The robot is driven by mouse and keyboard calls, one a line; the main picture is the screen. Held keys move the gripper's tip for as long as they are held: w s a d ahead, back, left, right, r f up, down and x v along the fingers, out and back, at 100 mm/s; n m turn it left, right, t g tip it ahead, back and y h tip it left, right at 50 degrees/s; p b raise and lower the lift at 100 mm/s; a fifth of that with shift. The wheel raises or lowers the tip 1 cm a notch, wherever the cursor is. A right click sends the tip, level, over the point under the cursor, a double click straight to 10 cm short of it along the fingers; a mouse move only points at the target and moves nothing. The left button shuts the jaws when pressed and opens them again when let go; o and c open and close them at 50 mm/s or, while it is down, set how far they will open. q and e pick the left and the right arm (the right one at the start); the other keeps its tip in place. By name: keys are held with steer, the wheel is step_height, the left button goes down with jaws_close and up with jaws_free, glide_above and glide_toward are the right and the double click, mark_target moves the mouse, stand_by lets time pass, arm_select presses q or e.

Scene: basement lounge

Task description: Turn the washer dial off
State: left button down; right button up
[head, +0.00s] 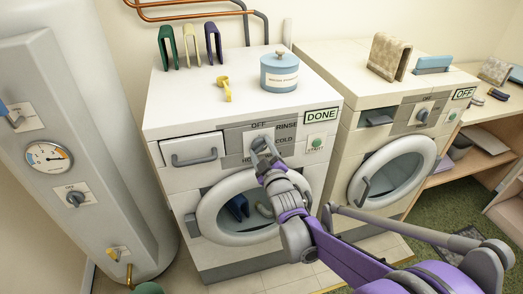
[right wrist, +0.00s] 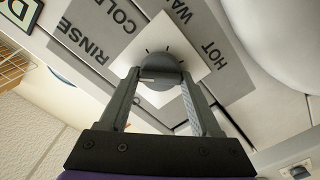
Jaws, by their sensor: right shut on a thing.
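The left machine, a white front-loading washer (head: 180,105), has a grey dial panel reading OFF, RINSE, COLD and HOT, with a DONE sign beside it. My right gripper (head: 264,148) reaches up to the dial and covers most of it in the head view. In the right wrist view, my right gripper (right wrist: 160,85) is shut on the round grey dial (right wrist: 160,92), which sits on a white square plate. The fingers lie on either side of the knob. The dial's pointer direction is not clear. My left gripper is not in view.
A second machine (head: 350,95) with its own dial (head: 422,115) and an OFF sign stands to the right. A tank (head: 60,110) with a gauge stands at the left. A blue canister (head: 280,75), a yellow scoop (head: 225,88) and several clips sit on the washer top.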

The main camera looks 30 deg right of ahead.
steer(key=n+b, duration=0.1)
steer(key=n, duration=0.3)
steer(key=shift+f+n, duration=0.15)
steer(key=shift+n, duration=0.15)
steer(key=n+b, duration=0.1)
steer(key=n, duration=0.3)
steer(key=shift+n, duration=0.3)
steer(key=o, duration=1.3)
steer(key=shift+o, duration=0.2)
steer(key=shift+s, duration=0.1)
steer(key=v, duration=1)
steer(key=shift+s+p, duration=0.35)
steer(key=shift+p, duration=0.1)
